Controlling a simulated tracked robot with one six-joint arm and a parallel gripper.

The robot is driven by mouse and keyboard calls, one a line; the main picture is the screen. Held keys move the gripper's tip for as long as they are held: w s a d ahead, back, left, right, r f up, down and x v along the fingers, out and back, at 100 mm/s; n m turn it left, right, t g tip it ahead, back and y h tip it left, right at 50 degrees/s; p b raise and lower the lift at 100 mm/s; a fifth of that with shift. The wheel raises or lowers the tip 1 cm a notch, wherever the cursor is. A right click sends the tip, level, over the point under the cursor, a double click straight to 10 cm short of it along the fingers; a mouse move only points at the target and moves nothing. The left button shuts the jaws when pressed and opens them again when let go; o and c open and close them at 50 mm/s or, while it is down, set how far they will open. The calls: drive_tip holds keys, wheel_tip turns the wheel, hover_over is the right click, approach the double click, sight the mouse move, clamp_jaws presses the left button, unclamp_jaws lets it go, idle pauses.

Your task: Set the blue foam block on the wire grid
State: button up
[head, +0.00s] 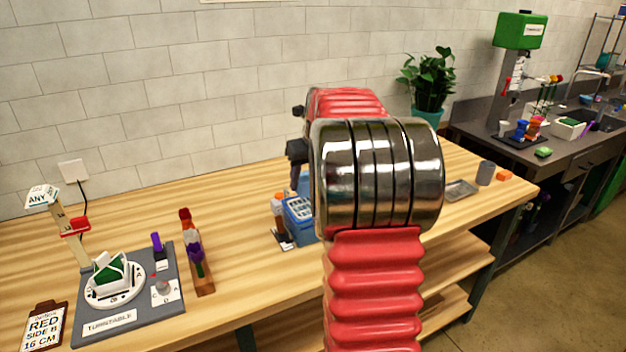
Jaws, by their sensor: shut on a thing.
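My gripper (295,183) is small and dark in the head view, left of my thick arm, pointing down over the bench. It is shut on a blue piece (304,181), which seems to be the blue foam block; my arm hides much of it. Just below stands a blue box (299,209) with a pale grid pattern on its upper face. I cannot tell whether this is the wire grid, or whether the held piece touches it.
A turntable station (120,318) and a wooden rack (200,268) are further left. A grey tray (461,189), grey cup (486,172) and orange block (504,175) sit at the right end.

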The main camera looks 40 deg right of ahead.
sight(307, 192)
drive_tip(key=shift+f, duration=0.2)
idle(0.5)
drive_tip(key=shift+f, duration=1.95)
drive_tip(key=shift+s, duration=0.1)
drive_tip(key=o, duration=1.1)
drive_tip(key=shift+o, duration=0.7)
drive_tip(key=shift+d, duration=0.1)
drive_tip(key=shift+s, duration=0.1)
